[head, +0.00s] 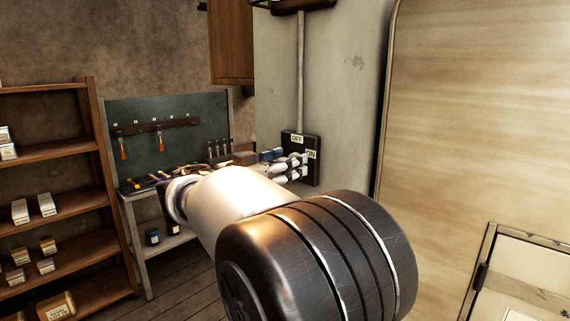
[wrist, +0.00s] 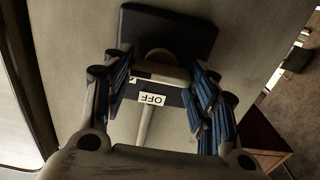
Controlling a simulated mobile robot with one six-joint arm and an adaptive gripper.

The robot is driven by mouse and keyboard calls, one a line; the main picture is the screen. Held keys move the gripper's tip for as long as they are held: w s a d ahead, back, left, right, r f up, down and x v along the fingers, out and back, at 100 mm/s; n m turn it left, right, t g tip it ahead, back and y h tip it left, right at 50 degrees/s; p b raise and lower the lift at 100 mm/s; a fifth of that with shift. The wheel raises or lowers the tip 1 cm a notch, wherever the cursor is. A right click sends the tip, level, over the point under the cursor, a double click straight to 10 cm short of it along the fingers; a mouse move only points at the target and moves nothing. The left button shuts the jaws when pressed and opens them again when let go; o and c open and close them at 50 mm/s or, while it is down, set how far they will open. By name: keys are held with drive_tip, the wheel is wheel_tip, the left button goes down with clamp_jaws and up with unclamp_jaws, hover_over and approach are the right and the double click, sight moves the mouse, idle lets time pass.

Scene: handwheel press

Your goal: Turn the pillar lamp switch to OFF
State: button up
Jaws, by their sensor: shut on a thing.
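The pillar lamp switch has a dark square plate (head: 313,176) on the grey pillar, with a white OFF label (head: 297,139) at its top and an ON label (head: 311,154) at its right. In the wrist view the plate (wrist: 185,28) shows at the top and the OFF label (wrist: 152,99) appears upside down. My gripper (head: 291,164) is at the front of the plate. In the wrist view its blue-padded fingers (wrist: 162,74) are shut on the switch handle (wrist: 158,57).
A conduit (head: 300,75) runs up the pillar (head: 345,65) from the plate. A workbench (head: 165,243) with tools stands behind my arm to the left, and a wooden shelf (head: 62,152) is farther left. A large pale panel (head: 480,110) is at the right.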

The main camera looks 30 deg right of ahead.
drive_tip(key=shift+n, duration=0.4)
drive_tip(key=shift+c, duration=0.2)
drive_tip(key=shift+w+f+n+p, duration=0.1)
drive_tip(key=shift+n+p, duration=0.8)
drive_tip(key=shift+n, duration=3.35)
drive_tip(key=shift+w+f+n+p, duration=0.1)
drive_tip(key=shift+n+p, duration=0.8)
drive_tip(key=shift+n, duration=3.35)
drive_tip(key=o, duration=1.1)
drive_tip(key=shift+c, duration=0.2)
drive_tip(key=shift+a, duration=0.1)
